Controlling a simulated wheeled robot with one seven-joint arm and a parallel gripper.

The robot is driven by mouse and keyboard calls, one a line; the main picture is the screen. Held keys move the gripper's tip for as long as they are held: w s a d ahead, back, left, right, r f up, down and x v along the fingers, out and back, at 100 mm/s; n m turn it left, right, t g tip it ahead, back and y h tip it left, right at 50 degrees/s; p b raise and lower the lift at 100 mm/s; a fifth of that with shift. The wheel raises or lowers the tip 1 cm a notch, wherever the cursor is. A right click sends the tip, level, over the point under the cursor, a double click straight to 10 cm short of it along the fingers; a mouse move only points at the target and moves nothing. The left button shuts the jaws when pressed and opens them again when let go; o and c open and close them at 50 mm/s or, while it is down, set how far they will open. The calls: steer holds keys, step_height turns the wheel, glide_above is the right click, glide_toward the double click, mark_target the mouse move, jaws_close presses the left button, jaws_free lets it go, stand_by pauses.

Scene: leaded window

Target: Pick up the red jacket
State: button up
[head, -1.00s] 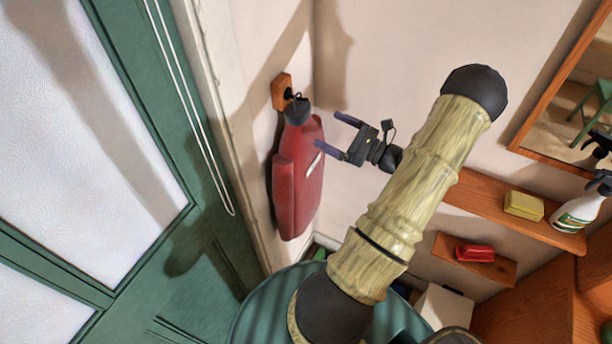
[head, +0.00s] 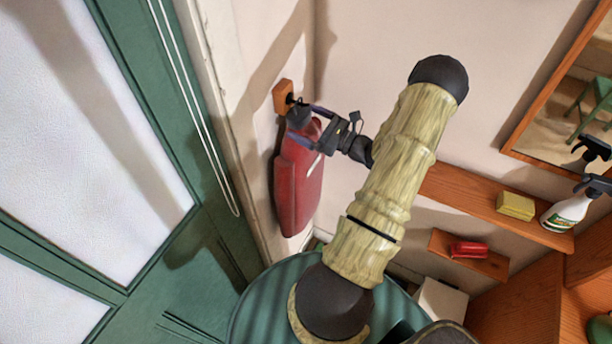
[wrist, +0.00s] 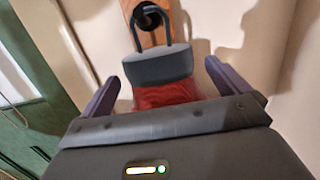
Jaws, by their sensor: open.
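The red jacket (head: 298,190) hangs against the wall at the left of centre in the head view, below a dark hanger piece at its top. In the wrist view the dark hanger piece (wrist: 160,66) hangs from a hook on a wooden block, with the red jacket (wrist: 165,94) just below it. My gripper (head: 304,122) is at the jacket's top. Its fingers are open, one to each side of the jacket's upper part in the wrist view (wrist: 163,88). Whether they touch it I cannot tell. My gripper's body hides the lower jacket in the wrist view.
The wooden hook block (head: 283,97) is fixed to the wall. A green door (head: 200,240) stands close on the left. At right, a wooden shelf (head: 465,195) holds a yellow sponge (head: 515,206) and a spray bottle (head: 566,212). A red object (head: 468,250) sits on a lower shelf.

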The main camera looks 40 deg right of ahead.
steer(key=shift+w+a+r+p, duration=0.3)
steer(key=shift+w+r, duration=0.05)
steer(key=shift+w, duration=0.25)
steer(key=shift+w+a+f, duration=0.1)
steer(key=shift+w+f, duration=0.1)
steer(key=shift+w, duration=0.4)
steer(key=shift+s, duration=0.1)
steer(key=shift+s+r, duration=0.1)
steer(key=c, duration=1)
